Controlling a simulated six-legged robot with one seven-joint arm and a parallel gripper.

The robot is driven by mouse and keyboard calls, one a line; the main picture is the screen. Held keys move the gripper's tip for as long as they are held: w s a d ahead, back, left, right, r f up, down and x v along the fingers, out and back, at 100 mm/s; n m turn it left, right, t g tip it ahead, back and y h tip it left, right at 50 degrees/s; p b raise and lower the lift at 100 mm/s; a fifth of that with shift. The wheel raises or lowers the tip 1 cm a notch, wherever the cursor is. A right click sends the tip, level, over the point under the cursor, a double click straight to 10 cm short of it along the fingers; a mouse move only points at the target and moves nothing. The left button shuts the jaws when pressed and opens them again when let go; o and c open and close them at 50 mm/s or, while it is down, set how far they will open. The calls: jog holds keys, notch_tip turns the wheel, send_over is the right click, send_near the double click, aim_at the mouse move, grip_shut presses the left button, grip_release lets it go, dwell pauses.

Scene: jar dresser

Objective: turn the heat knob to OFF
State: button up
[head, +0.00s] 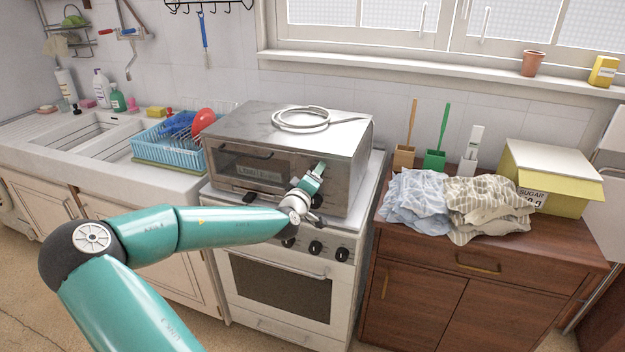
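A metal toaster oven (290,140) stands on the white stove (240,262). My arm reaches in from the lower left, and its end with my gripper (315,176) is in front of the right part of the oven's front. My fingers are too small and too hidden to tell open from shut, or whether they touch anything. My wrist and gripper cover much of the oven's right front panel, and I cannot make out a heat knob or any OFF mark there. Dark stove knobs (315,247) sit in a row on the stove's front, below my wrist.
A coiled pale cable (301,119) lies on the oven. A blue dish rack (168,145) is close on the left, by the sink. Folded cloths (487,207), brushes and a yellow sugar box (545,178) crowd the brown dresser (410,298) on the right.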

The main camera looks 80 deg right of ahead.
jog(key=w+a, duration=0.1)
jog(key=a, duration=1.2)
jog(key=shift+a, duration=0.4)
jog(key=shift+w, duration=0.15)
